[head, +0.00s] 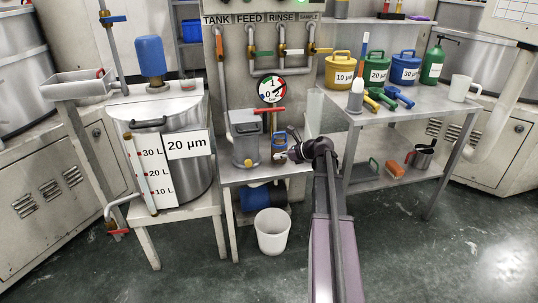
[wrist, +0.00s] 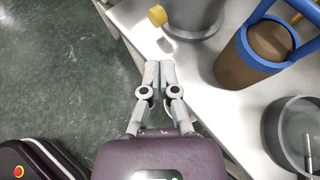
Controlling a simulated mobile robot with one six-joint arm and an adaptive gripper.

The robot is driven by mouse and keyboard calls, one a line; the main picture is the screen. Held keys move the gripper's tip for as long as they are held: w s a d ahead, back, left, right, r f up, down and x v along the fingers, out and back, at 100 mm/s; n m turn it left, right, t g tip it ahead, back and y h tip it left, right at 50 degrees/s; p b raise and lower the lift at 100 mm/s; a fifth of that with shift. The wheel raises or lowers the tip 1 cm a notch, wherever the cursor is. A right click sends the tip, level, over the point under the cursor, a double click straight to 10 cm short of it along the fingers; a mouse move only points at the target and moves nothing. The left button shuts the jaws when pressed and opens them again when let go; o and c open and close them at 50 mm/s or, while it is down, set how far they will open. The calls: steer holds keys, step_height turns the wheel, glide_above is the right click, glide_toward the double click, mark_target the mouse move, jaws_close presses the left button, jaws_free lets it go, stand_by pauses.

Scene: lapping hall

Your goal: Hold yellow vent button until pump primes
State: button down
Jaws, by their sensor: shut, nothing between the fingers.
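The yellow vent button (head: 251,162) sticks out low on the front of a grey metal pump body (head: 245,142) on the small middle bench. In the wrist view the yellow button (wrist: 157,16) shows near the top edge, on the side of the grey body (wrist: 193,14).
A brown cylinder with a blue handle (wrist: 257,50) stands close right of my fingers, with a metal cup (wrist: 290,130) nearer. A white bucket (head: 272,232) stands on the floor below. A steel tank (head: 180,185) is at left. A green lamp (head: 300,2) shows at the top.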

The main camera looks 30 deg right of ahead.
steer(key=shift+v, duration=0.85)
steer(key=s+a+f+n+g+h, duration=0.1)
steer(key=s+a+f+n+g, duration=0.2)
steer(key=a+n, duration=0.5)
steer(key=s+a+f+n+g, duration=0.3)
steer(key=a+f+n, duration=0.15)
steer(key=a, duration=0.65)
steer(key=s+a+f+n+g+h, duration=0.35)
steer(key=s+a+n+h, duration=0.25)
steer(key=s+a+n, duration=0.85)
step_height(320, 180, up, 32)
steer(key=w+d+n+p, duration=0.1)
steer(key=p, duration=3)
steer(key=shift+d+n, duration=0.3)
steer(key=shift+n, duration=0.1)
steer(key=shift+f+g, duration=0.1)
steer(key=shift+g, duration=0.15)
